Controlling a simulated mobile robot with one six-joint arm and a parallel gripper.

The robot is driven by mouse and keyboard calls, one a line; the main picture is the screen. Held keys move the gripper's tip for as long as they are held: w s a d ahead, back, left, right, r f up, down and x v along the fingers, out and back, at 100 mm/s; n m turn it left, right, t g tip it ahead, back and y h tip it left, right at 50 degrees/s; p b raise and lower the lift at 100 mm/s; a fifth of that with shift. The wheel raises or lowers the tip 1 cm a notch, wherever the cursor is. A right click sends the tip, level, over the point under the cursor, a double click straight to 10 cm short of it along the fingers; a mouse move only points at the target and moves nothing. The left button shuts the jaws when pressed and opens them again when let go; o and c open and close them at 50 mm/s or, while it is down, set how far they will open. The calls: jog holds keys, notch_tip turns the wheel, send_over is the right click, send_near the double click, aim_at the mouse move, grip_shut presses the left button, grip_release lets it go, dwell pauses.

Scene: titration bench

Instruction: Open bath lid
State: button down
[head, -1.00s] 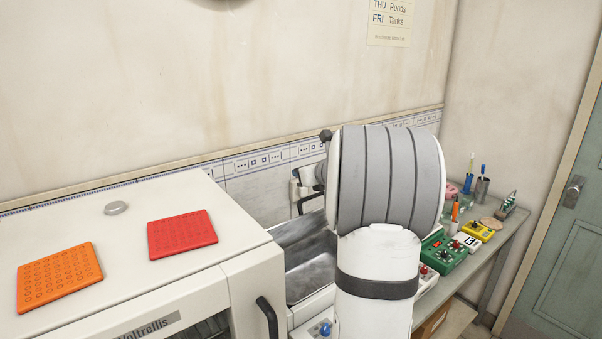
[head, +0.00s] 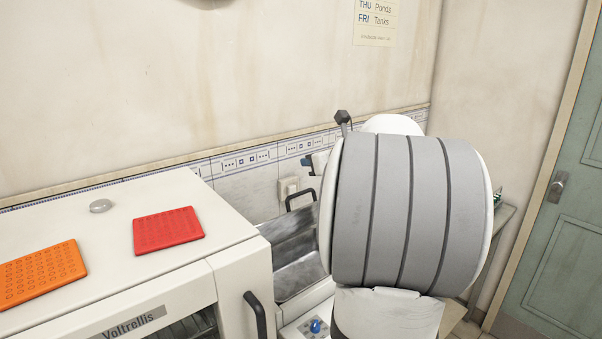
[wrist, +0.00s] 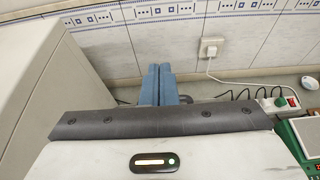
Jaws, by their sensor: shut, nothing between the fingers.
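The bath (head: 292,280) is a steel basin between the white cabinet and my arm in the head view; its inside shows. The bath lid (head: 288,236) appears to stand tilted up at the back of the bath, with its dark handle (head: 300,194) at the top edge near the wall. My arm hides the right part of both. My gripper (wrist: 166,68) has blue fingers, shut and empty, pointing at the tiled wall in the wrist view. A dark curved piece, perhaps the handle, shows just beside the fingers; I cannot tell whether they touch. In the head view a fingertip shows above the handle.
The white cabinet (head: 170,232) stands close on the left, carrying a red rack (head: 168,230) and an orange rack (head: 40,273). A wall socket (wrist: 211,47) and a power strip (wrist: 276,102) with cables are near the gripper. A blue knob (head: 315,326) is at the bath's front.

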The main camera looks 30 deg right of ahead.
jog(key=s+f+n+g+b, duration=0.15)
jog(key=s+n+b, duration=0.35)
jog(key=n+b, duration=0.55)
jog(key=n+g+b, duration=0.3)
jog(key=n+b, duration=0.2)
jog(key=n, duration=0.3)
send_near(313, 195)
jog(key=a+f, duration=0.4)
jog(key=shift+h, duration=0.3)
jog(key=shift+w+a+r, duration=0.1)
jog(key=shift+w, duration=0.95)
jog(key=shift+w+a+r, duration=0.1)
jog(key=shift+w, duration=0.95)
jog(key=shift+m, duration=0.25)
jog(key=shift+r+p, duration=0.1)
jog(key=shift+p, duration=0.3)
